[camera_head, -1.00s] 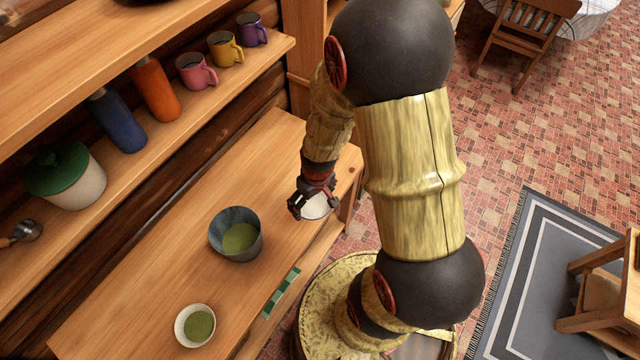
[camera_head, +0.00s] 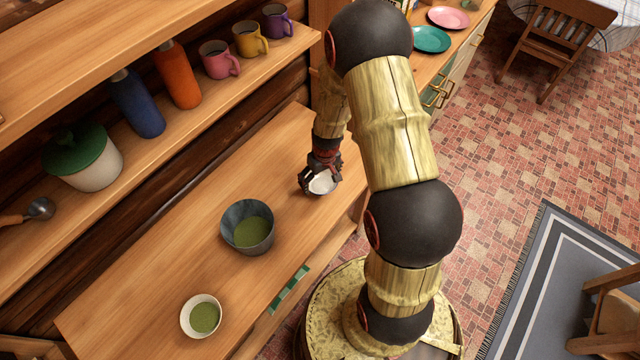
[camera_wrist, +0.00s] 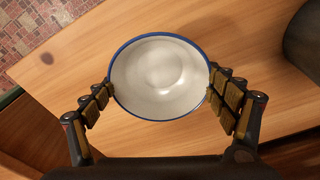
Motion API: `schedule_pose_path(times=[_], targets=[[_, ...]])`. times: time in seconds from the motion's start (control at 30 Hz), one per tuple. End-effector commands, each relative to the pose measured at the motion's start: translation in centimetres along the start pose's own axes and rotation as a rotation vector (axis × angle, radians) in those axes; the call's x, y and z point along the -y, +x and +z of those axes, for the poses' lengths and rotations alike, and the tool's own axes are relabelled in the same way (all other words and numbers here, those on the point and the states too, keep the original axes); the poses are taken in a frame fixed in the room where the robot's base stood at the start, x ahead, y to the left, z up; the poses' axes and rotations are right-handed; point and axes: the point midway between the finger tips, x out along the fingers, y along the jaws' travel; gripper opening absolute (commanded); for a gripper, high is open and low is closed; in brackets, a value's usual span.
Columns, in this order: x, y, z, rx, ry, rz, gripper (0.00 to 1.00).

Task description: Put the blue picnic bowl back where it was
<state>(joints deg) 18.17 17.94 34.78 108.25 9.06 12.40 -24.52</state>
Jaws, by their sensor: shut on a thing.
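The picnic bowl (camera_wrist: 160,78) has a white inside and a blue rim in the wrist view. My gripper (camera_wrist: 160,90) is shut on it, with one finger on each side of the rim. In the head view my gripper (camera_head: 318,172) holds the bowl (camera_head: 322,184) at the right end of the wooden counter (camera_head: 170,255). The bowl is roughly level and its inside looks empty. I cannot tell whether its base touches the counter. The bowl's outer wall is mostly hidden.
A grey-blue bowl with green contents (camera_head: 235,215) and a small white bowl with green contents (camera_head: 187,318) stand left of my gripper. The shelf above holds mugs (camera_head: 247,40), bottles (camera_head: 178,75) and a green-lidded pot (camera_head: 90,178). The counter between the bowls is clear.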

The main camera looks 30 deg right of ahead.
Motion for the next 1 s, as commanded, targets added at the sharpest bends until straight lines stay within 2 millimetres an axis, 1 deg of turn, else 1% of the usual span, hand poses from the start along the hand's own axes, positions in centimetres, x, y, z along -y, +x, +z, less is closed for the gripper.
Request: schedule_pose_path(times=[0.17,0.23,0.4,0.43,0.67,0.83,0.87,1.0], targets=[[-0.1,0.8,-0.5,0.000,0.000,0.000,0.56],[-0.2,1.4,-0.8,0.001,0.000,0.000,0.56],[-0.1,3.9,-0.3,0.002,0.000,-0.001,0.56],[-0.2,4.1,-0.3,0.002,0.000,-0.001,0.56],[-0.2,4.1,-0.4,0.000,0.000,0.000,0.56],[-0.2,4.6,-0.3,0.000,0.000,0.000,0.56],[-0.2,4.5,-0.3,0.000,0.000,0.000,0.87],[-0.2,4.4,-0.3,0.000,0.000,0.000,0.95]])
